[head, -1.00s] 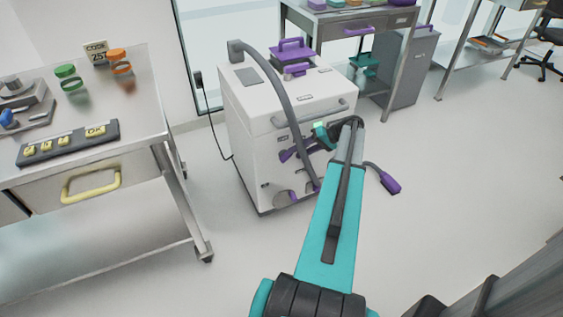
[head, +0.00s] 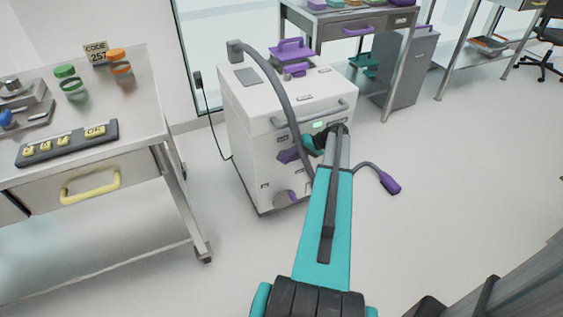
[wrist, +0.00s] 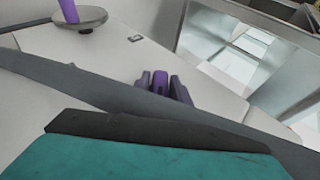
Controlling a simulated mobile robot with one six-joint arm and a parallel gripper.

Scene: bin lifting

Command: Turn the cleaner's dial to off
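The cleaner is a white box-shaped machine (head: 250,108) in the middle of the head view. A similar disc with a purple bar (wrist: 84,20) shows at the upper left of the wrist view. I cannot read its setting. My gripper (head: 312,143) is close to the cleaner's front, above and right of that disc. Its fingers are not clear, so I cannot tell whether it is open.
A grey hose (head: 277,76) arches over the cleaner and down its front. A purple part (head: 289,155) sticks out from the front. A purple-ended nozzle (head: 391,182) hangs at the right.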

